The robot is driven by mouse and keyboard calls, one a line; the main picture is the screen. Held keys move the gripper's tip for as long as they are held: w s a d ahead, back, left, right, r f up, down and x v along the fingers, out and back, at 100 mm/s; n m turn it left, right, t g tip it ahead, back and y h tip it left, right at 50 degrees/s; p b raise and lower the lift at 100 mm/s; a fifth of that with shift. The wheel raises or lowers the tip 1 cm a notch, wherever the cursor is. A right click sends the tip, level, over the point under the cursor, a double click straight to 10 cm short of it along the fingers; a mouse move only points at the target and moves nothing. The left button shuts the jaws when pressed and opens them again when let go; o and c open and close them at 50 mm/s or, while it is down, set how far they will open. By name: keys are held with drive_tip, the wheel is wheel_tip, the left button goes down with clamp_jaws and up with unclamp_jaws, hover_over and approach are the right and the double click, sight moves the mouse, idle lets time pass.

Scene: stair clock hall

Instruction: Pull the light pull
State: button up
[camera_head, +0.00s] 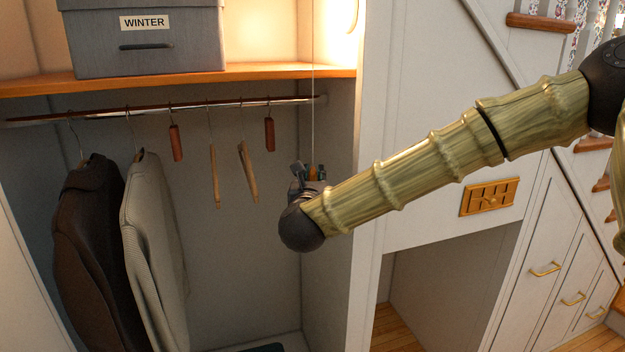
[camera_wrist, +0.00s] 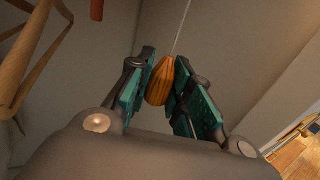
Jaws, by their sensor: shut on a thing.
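The light pull is an orange-brown ribbed wooden knob (camera_wrist: 160,84) on a thin pale cord (camera_wrist: 181,28). In the wrist view my gripper (camera_wrist: 161,80) has its teal-padded fingers shut on the knob, one on each side. The knob's lower end shows between the fingers. In the head view the cord (camera_head: 312,110) runs straight down past the shelf to my gripper (camera_head: 312,172), at the right side of the closet. The knob is mostly hidden there by my gripper and wrist.
A wooden shelf (camera_head: 270,72) holds a grey box (camera_head: 147,45) labelled WINTER. Below it a rail (camera_head: 185,106) carries hangers, a dark coat (camera_head: 88,255) and a grey sweater (camera_head: 155,250). The closet's right wall (camera_head: 328,250) is close beside my gripper. A brass plate (camera_head: 489,197) is on the panel at right.

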drive_tip(key=shift+f+b, duration=0.85)
drive_tip(key=shift+f, duration=0.1)
drive_tip(key=o, duration=0.9)
drive_tip(key=s, duration=1.2)
drive_tip(key=shift+a, duration=0.4)
